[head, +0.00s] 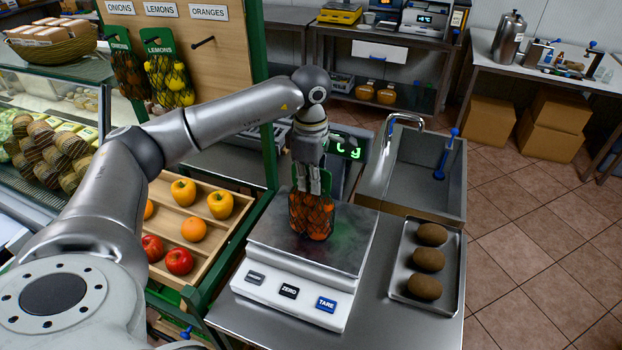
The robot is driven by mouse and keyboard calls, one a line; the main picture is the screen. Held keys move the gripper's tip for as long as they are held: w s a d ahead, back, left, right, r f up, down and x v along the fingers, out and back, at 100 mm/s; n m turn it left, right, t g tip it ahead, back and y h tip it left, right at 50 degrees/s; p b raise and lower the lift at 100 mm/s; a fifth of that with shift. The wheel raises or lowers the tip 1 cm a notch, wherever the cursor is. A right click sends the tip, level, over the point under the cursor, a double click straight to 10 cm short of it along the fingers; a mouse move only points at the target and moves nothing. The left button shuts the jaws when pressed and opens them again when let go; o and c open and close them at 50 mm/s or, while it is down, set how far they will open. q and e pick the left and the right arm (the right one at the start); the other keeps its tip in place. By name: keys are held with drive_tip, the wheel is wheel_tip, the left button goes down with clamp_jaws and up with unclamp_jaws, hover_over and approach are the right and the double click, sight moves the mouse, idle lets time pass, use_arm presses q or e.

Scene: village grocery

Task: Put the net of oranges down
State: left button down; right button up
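The net of oranges (312,216) is a dark mesh bag with orange fruit inside, upright over the steel plate of the scale (344,250). Its lower end appears to be at the plate; I cannot tell if the plate bears its weight. My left gripper (311,188) points straight down and is shut on the top of the net, its fingers hiding that part. The scale's green display (346,146) is partly hidden behind my arm. My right gripper is out of view.
A tray with several brown lumps (428,260) lies right of the scale, with a sink (425,170) behind. A wooden crate of fruit (174,224) stands at the left. Nets of onions (130,75) and lemons (170,82) hang on the board, beside an empty peg (203,42).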

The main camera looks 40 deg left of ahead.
use_arm(q)
drive_tip(key=shift+f, duration=0.1)
drive_tip(key=c, duration=1.6)
unclamp_jaws()
drive_tip(key=shift+c, duration=0.2)
drive_tip(key=shift+r, duration=0.3)
wheel_tip(320, 180, up, 7)
drive_tip(key=b, duration=0.2)
drive_tip(key=shift+f+b, duration=0.2)
drive_tip(key=shift+b, duration=0.2)
wheel_tip(320, 180, up, 4)
drive_tip(key=shift+r, duration=0.1)
drive_tip(key=shift+s+r, duration=0.1)
drive_tip(key=shift+r, duration=0.4)
